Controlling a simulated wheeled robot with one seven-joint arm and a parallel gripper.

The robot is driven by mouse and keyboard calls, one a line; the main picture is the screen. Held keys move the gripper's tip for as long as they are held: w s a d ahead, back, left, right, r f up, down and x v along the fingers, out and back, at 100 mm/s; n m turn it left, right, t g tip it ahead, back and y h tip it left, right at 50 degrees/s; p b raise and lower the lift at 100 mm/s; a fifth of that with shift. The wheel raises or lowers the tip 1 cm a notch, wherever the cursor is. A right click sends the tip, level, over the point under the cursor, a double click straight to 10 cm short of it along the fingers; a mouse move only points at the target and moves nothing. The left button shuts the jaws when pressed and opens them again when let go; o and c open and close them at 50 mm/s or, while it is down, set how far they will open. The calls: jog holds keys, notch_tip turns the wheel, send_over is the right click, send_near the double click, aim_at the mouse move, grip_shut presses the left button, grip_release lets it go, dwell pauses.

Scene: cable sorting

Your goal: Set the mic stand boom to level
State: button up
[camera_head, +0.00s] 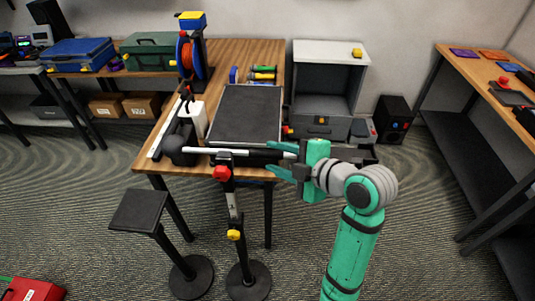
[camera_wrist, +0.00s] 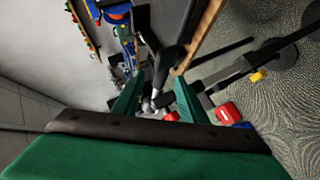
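The mic stand (camera_head: 233,205) stands in front of the table on a round black base. It has a red knob (camera_head: 221,173) at the boom joint and a yellow knob (camera_head: 234,235) lower down. Its boom (camera_head: 200,151) runs nearly level across the picture, with a dark microphone (camera_head: 178,149) at the left end and a thicker black part at the right. My green gripper (camera_head: 281,159) is at the right end, its fingers apart above and below the black part. Contact cannot be told.
A small black stand (camera_head: 138,211) is left of the mic stand. A grey cabinet (camera_head: 330,55) stands behind right.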

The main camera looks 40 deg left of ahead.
jog(key=v, duration=0.6)
jog(key=shift+d, duration=0.2)
